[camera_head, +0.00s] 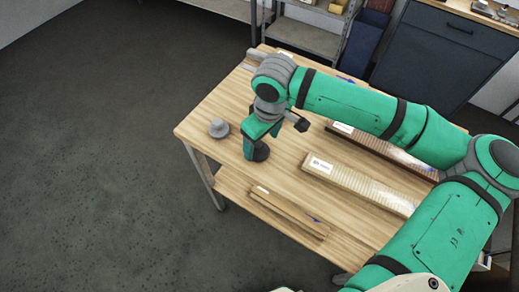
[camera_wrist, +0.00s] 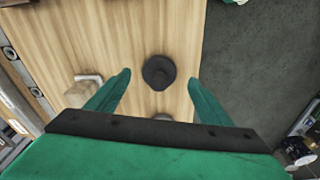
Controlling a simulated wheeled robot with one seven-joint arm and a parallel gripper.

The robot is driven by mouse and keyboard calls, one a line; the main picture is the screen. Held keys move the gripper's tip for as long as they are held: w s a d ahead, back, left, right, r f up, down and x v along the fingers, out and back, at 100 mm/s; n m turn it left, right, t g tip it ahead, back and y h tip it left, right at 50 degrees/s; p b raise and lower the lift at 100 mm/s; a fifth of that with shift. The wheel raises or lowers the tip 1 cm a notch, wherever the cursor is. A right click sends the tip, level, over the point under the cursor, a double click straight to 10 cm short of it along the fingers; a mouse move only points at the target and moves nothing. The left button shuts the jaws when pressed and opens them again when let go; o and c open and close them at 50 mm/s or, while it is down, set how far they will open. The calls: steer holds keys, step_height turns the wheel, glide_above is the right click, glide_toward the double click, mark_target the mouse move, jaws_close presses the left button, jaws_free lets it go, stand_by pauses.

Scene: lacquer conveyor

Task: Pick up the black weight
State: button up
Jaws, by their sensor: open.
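The black weight (camera_head: 261,153) stands on the wooden table near its front edge, just below my gripper (camera_head: 262,139), which partly covers it. In the wrist view the black weight (camera_wrist: 158,72) is a dark round disc with a knob, seen from above between my gripper's two green fingers (camera_wrist: 159,78). The fingers are open, one on each side, with bare table visible between them and the weight. They hold nothing. The head view does not clearly show the height of the fingertips over the table.
A grey weight (camera_head: 219,128) stands to the left near the table's corner. Long slatted pieces (camera_head: 360,185) lie on the table (camera_head: 205,112) to the right. A tan block (camera_wrist: 83,92) shows left of the fingers. Shelving stands behind.

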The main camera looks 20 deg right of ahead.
mark_target(259, 144)
steer(key=shift+w+a+f, duration=0.1)
steer(key=shift+w+f, duration=0.1)
steer(key=shift+f, duration=0.5)
steer(key=shift+w+a+f, duration=0.1)
steer(key=shift+w+f, duration=0.1)
steer(key=shift+f, duration=0.45)
steer(key=shift+w+a+f, duration=0.1)
steer(key=shift+w+f, duration=0.1)
steer(key=shift+f, duration=0.5)
steer(key=c, duration=1.5)
steer(key=shift+r, duration=0.1)
steer(key=shift+r, duration=0.15)
step_height(259, 144, up, 2)
steer(key=shift+r, duration=0.2)
steer(key=s+a+r, duration=0.4)
steer(key=s+r, duration=0.1)
steer(key=s+a+r, duration=0.5)
steer(key=shift+s+a, duration=0.15)
steer(key=shift+s, duration=0.05)
